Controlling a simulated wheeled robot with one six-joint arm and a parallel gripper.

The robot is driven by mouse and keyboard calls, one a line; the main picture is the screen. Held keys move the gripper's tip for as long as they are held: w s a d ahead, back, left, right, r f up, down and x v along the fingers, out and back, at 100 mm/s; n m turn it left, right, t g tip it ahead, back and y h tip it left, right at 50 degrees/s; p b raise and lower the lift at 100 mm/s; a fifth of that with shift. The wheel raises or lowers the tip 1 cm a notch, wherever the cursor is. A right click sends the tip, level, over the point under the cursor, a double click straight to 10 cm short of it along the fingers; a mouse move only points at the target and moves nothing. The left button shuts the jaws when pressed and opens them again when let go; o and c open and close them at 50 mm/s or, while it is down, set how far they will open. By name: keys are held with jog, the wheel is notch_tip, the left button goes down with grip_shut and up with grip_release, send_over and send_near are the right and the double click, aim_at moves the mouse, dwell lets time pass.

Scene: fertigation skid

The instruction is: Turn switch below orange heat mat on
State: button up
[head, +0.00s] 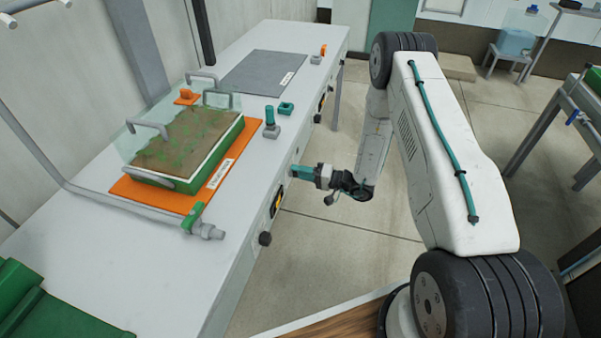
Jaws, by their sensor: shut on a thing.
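The orange heat mat (122,187) lies on the white bench with a green, soil-filled tray (190,165) on it. Below the mat, the bench front carries a black and yellow plate (277,201) and a round black knob (265,238). My gripper (297,172) has teal fingers and reaches level to the bench front, just right of and above the plate. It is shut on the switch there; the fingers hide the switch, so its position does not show.
A grey mat (262,71) lies farther along the bench, with another dark plate (322,103) and knob below it. A grey pipe with a green-handled valve (193,218) runs along the near bench top. The floor (330,250) right of the bench is clear.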

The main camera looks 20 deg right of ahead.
jog(key=m, duration=1.2)
jog(key=shift+f+m, duration=0.3)
jog(key=shift+m, duration=0.1)
dwell(0.3)
jog(key=o, duration=1)
jog(key=v, duration=0.8)
jog(key=shift+a, duration=0.1)
